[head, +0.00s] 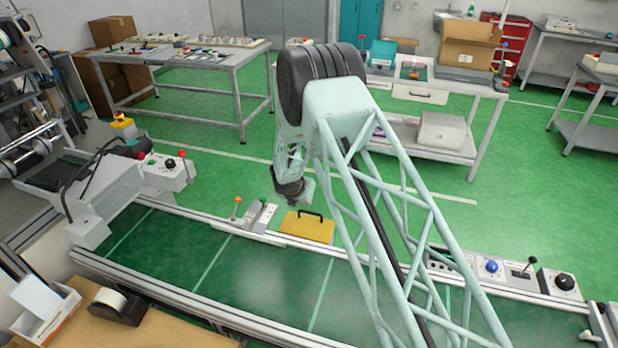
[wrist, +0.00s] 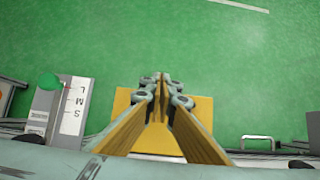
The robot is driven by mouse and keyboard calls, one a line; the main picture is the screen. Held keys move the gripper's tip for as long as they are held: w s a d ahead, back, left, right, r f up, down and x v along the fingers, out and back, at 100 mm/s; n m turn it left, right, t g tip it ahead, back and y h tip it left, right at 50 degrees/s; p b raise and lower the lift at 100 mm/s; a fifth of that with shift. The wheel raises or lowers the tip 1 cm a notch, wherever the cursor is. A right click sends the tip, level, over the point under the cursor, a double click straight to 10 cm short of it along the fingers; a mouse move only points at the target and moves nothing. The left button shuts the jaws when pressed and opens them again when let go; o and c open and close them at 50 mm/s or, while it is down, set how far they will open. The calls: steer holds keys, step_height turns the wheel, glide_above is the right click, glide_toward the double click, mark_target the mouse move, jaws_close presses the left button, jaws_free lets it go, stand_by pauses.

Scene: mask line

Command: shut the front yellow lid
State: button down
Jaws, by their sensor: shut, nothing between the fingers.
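A yellow lid (head: 305,229) with a black bar handle (head: 311,214) is at the far rail of the green conveyor, just left of my arm. I cannot tell its exact angle. In the wrist view the yellow lid (wrist: 203,107) lies behind my fingers and reaches out over the green floor. My gripper (wrist: 161,78) is shut and empty, in front of the lid in that view. In the head view my gripper (head: 298,194) hangs above and slightly left of the handle. The wrist view hides the handle, and contact cannot be told. No second yellow lid shows.
Control boxes with a blue button (head: 491,266) and a black knob (head: 565,282) stand right. The conveyor belt (head: 260,280) is clear.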

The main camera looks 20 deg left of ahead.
steer(key=r, duration=0.2)
steer(key=shift+s+r+p, duration=0.2)
steer(key=shift+r+p, duration=0.1)
steer(key=shift+p, duration=0.1)
steer(key=w+r+p, duration=0.2)
steer(key=w+r, duration=0.3)
steer(key=r, duration=0.2)
steer(key=shift+w+a+r+p, duration=0.25)
steer(key=shift+a+r+p, duration=0.05)
steer(key=shift+r, duration=0.1)
steer(key=shift+r, duration=0.1)
